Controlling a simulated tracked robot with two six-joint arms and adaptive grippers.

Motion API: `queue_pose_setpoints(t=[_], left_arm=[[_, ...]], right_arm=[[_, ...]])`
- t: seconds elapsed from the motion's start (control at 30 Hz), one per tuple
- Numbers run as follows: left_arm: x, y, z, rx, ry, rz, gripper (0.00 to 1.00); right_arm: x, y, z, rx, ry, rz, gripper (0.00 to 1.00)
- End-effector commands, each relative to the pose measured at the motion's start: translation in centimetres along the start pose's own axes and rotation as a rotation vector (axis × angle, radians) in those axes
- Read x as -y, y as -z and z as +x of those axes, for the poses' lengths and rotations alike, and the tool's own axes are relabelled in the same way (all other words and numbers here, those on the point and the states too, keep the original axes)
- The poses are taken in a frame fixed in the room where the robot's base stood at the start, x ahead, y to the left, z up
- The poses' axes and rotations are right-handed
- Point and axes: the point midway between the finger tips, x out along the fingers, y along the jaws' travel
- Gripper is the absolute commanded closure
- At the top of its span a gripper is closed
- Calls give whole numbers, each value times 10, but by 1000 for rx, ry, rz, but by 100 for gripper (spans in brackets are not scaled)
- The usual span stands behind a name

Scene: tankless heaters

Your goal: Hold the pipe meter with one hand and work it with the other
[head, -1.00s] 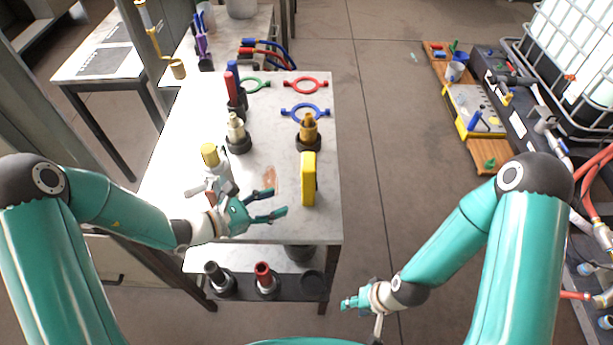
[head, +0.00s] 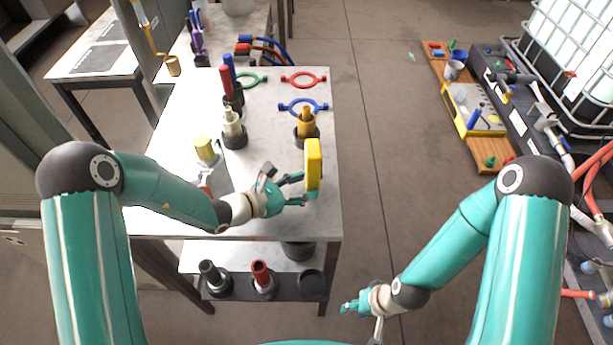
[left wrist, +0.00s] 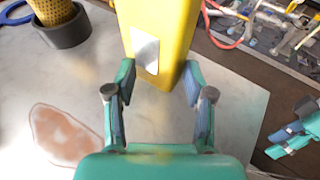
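The pipe meter is taken to be the upright yellow block (head: 313,165) at the table's right edge. In the left wrist view its yellow body (left wrist: 160,35) has a pale label and fills the top middle. My left gripper (head: 302,190) is at its lower end. My right gripper (head: 347,305) is low, in front of and to the right of the table. It shows at the right edge of the left wrist view (left wrist: 290,140); its opening is unclear.
The white table (head: 270,160) also carries a yellow-capped item (head: 205,150), several upright tools in black holders, and green, red (head: 303,79) and blue (head: 303,107) rings. A lower shelf (head: 240,285) holds black and red pieces.

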Motion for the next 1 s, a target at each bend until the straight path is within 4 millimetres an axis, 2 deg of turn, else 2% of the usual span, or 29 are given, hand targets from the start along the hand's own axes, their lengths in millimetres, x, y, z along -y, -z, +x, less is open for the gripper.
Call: queue_pose_setpoints(t=[0.27,0.5,0.57,0.6,0.8,0.87,1.0], left_arm=[[0,0,0,0,0,0,49],[0,0,0,0,0,0,89],[0,0,0,0,0,0,99],[0,0,0,0,0,0,100],[0,0,0,0,0,0,100],[0,0,0,0,0,0,92],[0,0,0,0,1,0,69]], right_arm=[[0,0,0,0,0,0,60],[0,0,0,0,0,0,60],[0,0,0,0,0,0,60],[0,0,0,0,0,0,60],[0,0,0,0,0,0,60],[0,0,0,0,0,0,60],[0,0,0,0,0,0,60]])
